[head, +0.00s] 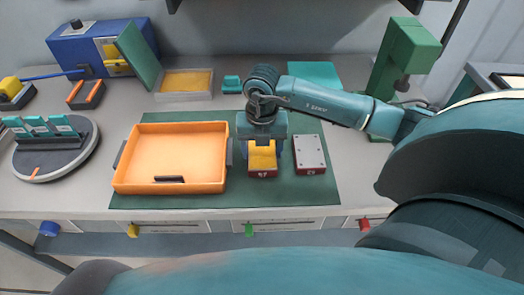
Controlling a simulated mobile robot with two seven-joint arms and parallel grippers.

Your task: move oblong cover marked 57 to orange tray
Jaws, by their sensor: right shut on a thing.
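The oblong cover marked 57 (262,160) has a yellow top and a dark red front edge with a small label. It is on or just above the dark green mat, right of the orange tray. My right gripper (262,143) points down over its far part and is shut on it, hiding that end. The orange tray (170,158) is empty, with dark handles at its sides. My left gripper is not in view.
A second oblong cover (310,151), grey-topped with a red edge, lies close on the right. A clear box (185,84) with a yellow inside stands behind the tray. A round grey turntable (55,150) is at the left. A green machine (402,58) stands at the back right.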

